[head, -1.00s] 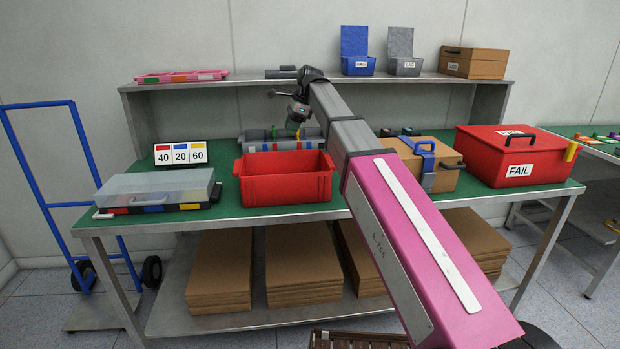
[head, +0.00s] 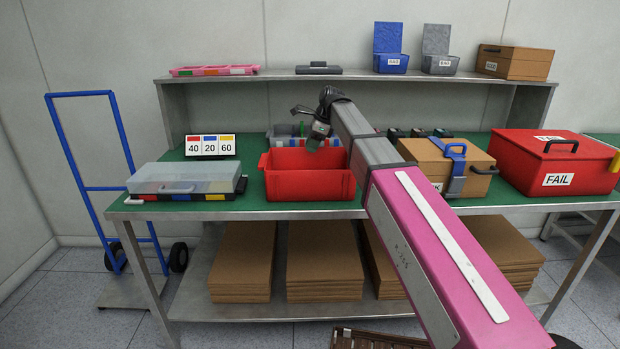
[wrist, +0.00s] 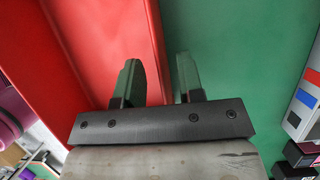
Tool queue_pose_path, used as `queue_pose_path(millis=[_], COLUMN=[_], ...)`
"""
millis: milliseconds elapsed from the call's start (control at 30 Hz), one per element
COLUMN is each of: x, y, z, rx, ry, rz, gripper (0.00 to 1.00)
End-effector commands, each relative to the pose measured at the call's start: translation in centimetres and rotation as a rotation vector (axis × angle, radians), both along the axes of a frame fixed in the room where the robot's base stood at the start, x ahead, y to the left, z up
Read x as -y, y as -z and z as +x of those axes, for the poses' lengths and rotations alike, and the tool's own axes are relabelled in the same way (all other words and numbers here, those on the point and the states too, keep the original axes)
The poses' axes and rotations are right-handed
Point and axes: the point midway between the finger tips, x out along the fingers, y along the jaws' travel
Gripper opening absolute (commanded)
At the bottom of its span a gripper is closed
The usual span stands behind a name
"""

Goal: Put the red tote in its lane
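The red tote (head: 308,186) is an open, empty-looking bin standing upright on the green-topped bench. My gripper (head: 312,143) is above the tote's far side in the head view, pointing down. In the wrist view my gripper (wrist: 160,78) is open, with nothing held. The tote's red wall (wrist: 135,35) runs up to the space between the fingers. The left finger overlaps red and the right finger overlaps the green bench top (wrist: 235,60). I cannot tell whether the fingers reach below the rim. No marked lane is clearly visible.
A clear-lidded case (head: 185,181) stands left of the tote, with a 40/20/60 sign (head: 210,146) behind. A brown case (head: 428,172) and a red FAIL box (head: 553,165) stand right. A grey organizer (head: 280,133) is behind the tote. A shelf (head: 340,76) spans above.

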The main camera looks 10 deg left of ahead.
Motion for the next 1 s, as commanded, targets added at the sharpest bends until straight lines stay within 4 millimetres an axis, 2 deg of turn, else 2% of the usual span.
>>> queue_pose_path(millis=[167,400,433,533,1000], x=[-0.9,-1.0,-1.0,-1.0,-1.0], y=[2.3,2.5,2.5,2.5,2.5], z=[-0.3,-0.3,-0.3,-0.3,-0.3], rx=[-0.001,0.000,0.000,0.000,0.000], ry=[0.000,0.000,0.000,0.000,0.000], rz=[0.000,0.000,0.000,0.000,0.000], gripper=[0.35,0.35,0.32,0.00,0.00])
